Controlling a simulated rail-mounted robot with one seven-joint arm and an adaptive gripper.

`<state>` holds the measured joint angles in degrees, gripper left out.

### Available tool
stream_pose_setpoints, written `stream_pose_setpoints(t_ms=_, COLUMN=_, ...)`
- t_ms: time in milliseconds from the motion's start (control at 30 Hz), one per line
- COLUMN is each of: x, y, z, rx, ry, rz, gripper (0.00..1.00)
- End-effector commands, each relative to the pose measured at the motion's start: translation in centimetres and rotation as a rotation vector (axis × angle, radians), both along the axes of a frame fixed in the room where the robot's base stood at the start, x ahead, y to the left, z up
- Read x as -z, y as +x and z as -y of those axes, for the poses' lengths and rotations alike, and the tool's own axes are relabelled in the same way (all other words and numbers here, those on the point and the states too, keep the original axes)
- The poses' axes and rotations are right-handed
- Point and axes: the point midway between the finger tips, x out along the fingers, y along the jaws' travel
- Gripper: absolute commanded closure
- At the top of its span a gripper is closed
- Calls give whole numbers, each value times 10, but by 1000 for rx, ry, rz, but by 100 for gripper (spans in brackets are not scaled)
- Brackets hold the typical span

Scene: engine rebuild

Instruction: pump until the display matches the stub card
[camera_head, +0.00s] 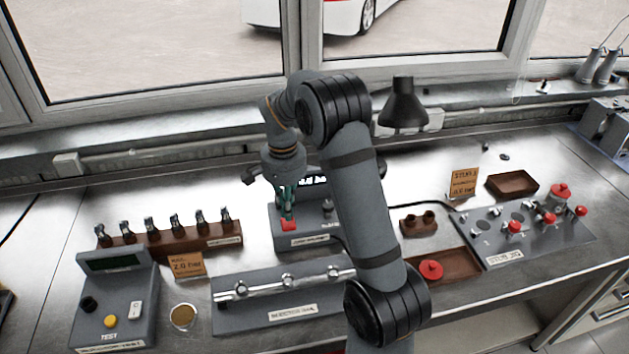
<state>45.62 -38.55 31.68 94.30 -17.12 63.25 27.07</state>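My gripper (287,210) points down over a grey box (310,240) at the middle of the bench, with its fingertips at or just above a red part (288,225). I cannot tell if they touch it or how far apart they are. A dark display (314,181) with pale characters stands at the back of this box. My arm partly hides it and its reading is not legible. An orange-brown card (464,182), seemingly the stub card, stands behind the grey stud plate (520,236) at right. Its small print is not legible.
At left are a test box (124,312) with a dark screen, a second card (186,265) and a rack (175,243) of several injectors. A grey rail fixture (285,300) lies in front. A tray (455,262) with a red knob and an empty brown tray (513,184) are at right.

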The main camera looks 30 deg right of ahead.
Motion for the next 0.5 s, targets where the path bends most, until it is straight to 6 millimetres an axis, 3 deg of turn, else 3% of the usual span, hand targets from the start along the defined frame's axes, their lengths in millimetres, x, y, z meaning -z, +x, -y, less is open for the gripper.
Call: stream_pose_setpoints(t_ms=500, x=10, y=0, z=0, rx=0, ry=0, rz=0, gripper=100)
